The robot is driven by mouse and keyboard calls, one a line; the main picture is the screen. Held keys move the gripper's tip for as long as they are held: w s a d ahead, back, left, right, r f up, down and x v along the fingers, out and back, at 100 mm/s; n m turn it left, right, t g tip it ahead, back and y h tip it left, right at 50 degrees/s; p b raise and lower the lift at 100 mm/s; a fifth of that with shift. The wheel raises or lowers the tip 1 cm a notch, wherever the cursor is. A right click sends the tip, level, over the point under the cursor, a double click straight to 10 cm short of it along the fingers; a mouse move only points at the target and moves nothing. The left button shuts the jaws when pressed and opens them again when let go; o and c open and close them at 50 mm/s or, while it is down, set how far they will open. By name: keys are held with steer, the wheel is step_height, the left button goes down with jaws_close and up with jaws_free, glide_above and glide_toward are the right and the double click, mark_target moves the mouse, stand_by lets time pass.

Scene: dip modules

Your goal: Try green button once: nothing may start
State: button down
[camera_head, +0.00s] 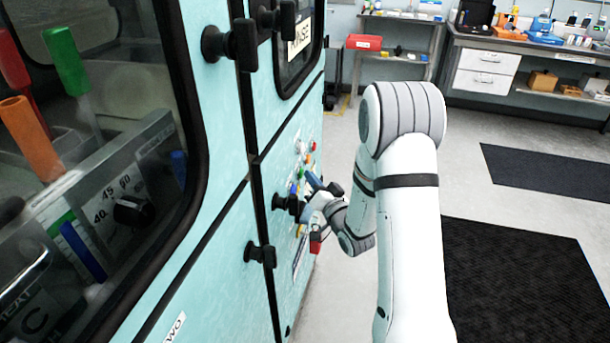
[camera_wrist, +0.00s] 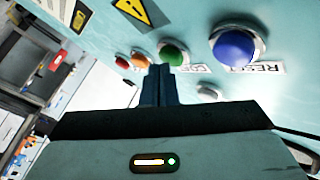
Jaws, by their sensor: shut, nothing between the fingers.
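The green button (camera_wrist: 174,54) is a round dome in a metal ring on the teal panel, in the wrist view. My gripper (camera_wrist: 158,70) is shut and empty, its two dark blue fingers together and pointing at the panel. The fingertips appear just below and slightly left of the green button, partly over its lower edge. I cannot tell whether they touch it. In the head view my gripper (camera_head: 313,181) is close to the machine's side panel, where the buttons are too small to tell apart surely.
A larger blue button (camera_wrist: 233,45) with a RESET label (camera_wrist: 262,69) is to the right of the green one. An orange button (camera_wrist: 140,60) and a red button (camera_wrist: 122,62) are to its left. A yellow warning sign (camera_wrist: 135,12) is above. Black door knobs (camera_head: 261,254) stick out nearby.

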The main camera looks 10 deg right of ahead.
steer(key=shift+a, duration=0.15)
stand_by(0.4)
steer(key=shift+s+d+b, duration=0.25)
steer(key=shift+d+b, duration=0.25)
steer(key=shift+d, duration=0.25)
steer(key=shift+d, duration=0.1)
steer(key=d, duration=0.1)
steer(key=s+d+b, duration=0.1)
steer(key=d, duration=0.1)
steer(key=s+d, duration=0.1)
steer(key=shift+d+b, duration=0.25)
steer(key=shift+b, duration=0.05)
steer(key=shift+w, duration=0.1)
